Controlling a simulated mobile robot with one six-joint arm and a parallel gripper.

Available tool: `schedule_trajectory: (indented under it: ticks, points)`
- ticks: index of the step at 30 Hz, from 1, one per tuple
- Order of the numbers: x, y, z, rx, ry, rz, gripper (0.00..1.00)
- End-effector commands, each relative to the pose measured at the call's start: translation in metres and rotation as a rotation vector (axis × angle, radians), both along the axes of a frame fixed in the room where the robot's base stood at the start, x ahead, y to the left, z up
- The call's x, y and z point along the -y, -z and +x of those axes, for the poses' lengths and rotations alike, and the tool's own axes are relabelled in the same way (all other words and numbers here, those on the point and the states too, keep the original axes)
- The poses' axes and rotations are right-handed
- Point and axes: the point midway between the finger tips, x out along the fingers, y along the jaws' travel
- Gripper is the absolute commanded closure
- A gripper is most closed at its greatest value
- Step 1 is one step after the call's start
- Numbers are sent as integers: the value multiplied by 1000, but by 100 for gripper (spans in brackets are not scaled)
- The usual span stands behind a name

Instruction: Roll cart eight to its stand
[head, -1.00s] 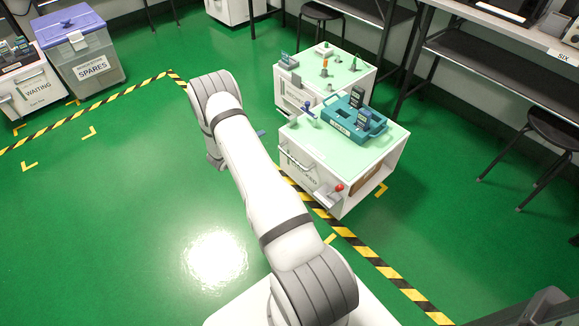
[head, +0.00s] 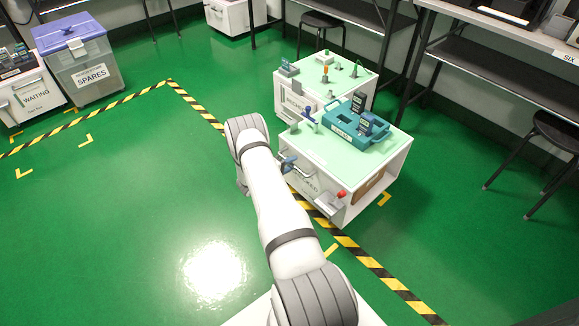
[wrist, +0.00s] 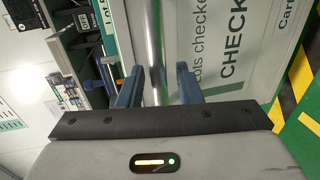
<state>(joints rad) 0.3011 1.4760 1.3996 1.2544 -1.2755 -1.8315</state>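The nearer white cart (head: 345,204) has a pale green top and a "CHECKED" front label, which also shows in the wrist view (wrist: 225,45). The lettering starting "Cart" is cut off in the wrist view, so I cannot read its number. Its metal handle bar (head: 301,171) crosses the wrist view (wrist: 156,45). My gripper (wrist: 159,84) is open, its two blue fingers on either side of the bar with visible gaps. In the head view one blue fingertip (head: 288,164) shows at the handle. A teal tray (head: 357,131) with handheld testers rests on the cart.
A second white cart (head: 292,104) stands right behind. Black-yellow tape (head: 365,262) runs past the near cart's front, and yellow corner marks (head: 384,199) lie around it. A "WAITING" cart (head: 40,98) and a spares bin (head: 84,67) are at left. Stools (head: 545,150) and benches line the right.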

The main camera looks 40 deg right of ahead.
Motion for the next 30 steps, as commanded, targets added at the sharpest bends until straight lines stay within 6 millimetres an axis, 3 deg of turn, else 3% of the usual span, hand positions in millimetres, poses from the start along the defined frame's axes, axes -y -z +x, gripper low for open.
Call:
schedule_trajectory:
  ticks: [8,20,29,30]
  points:
    - [2,0,0,1,0,0,68]
    - [2,0,0,1,1,0,100]
    - [3,0,0,1,1,1,100]
    - [-7,0,1,-1,-2,1,100]
